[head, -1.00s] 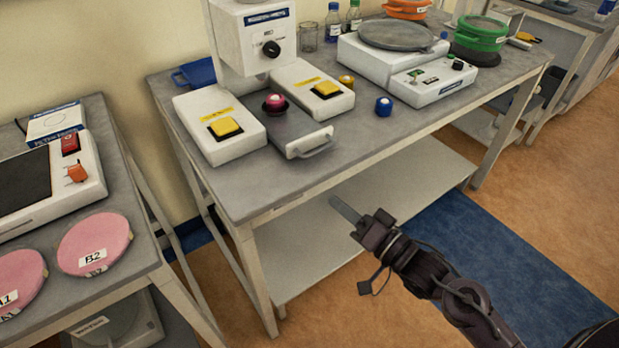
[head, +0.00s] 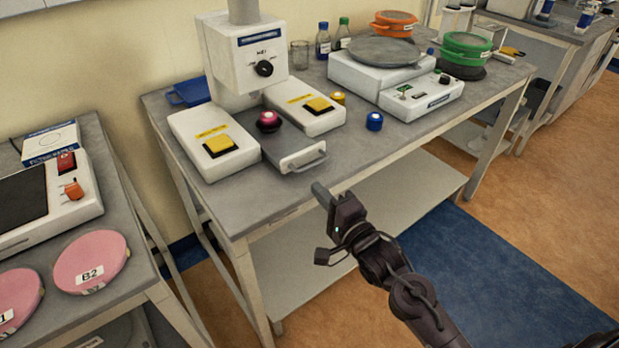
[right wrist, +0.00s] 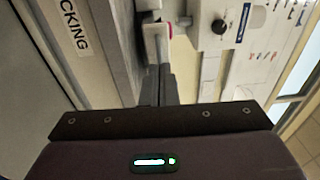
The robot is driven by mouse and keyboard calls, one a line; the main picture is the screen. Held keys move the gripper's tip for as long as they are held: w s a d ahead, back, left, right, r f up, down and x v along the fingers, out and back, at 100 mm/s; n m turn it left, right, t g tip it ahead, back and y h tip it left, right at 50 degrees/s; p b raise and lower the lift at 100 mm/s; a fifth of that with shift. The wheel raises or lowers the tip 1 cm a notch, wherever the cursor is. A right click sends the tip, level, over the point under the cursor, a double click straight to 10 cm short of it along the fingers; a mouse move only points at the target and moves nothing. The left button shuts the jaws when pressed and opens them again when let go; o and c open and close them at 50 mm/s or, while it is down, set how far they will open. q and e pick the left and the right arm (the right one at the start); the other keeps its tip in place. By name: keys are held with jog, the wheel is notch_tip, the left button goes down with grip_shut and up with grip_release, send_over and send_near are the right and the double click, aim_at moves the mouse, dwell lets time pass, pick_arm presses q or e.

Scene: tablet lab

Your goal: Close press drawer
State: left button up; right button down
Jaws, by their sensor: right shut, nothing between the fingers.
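The press (head: 245,58) is a white tower with a black knob, standing at the back of the grey table between two white blocks with yellow buttons. Its drawer (head: 303,160) sticks out toward the table's front edge, with a pale front and a curved grey handle (head: 309,163). A dark red knob (head: 268,121) sits at the drawer's inner end. My right gripper (head: 320,190) is shut and empty, just in front of and below the handle, apart from it in the head view. In the right wrist view its fingers (right wrist: 160,85) point toward the pale drawer front (right wrist: 157,42). My left gripper is out of view.
A blue cap (head: 374,121) and a scale (head: 425,95) stand right of the drawer. Pink discs (head: 92,263) lie on the left table. The table's front edge (head: 330,178) runs close to my right gripper; a lower shelf (head: 370,205) lies underneath.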

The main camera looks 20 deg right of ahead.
aim_at(299, 170)
jog(key=x, duration=0.4)
jog(key=shift+w+a+p, duration=0.1)
jog(key=shift+w+p, duration=0.15)
jog(key=shift+p, duration=0.05)
jog(key=x, duration=0.3)
jog(key=shift+w, duration=0.1)
jog(key=shift+w+a, duration=0.25)
jog(key=shift+w, duration=0.1)
jog(key=shift+s, duration=0.1)
jog(key=shift+s+f, duration=0.1)
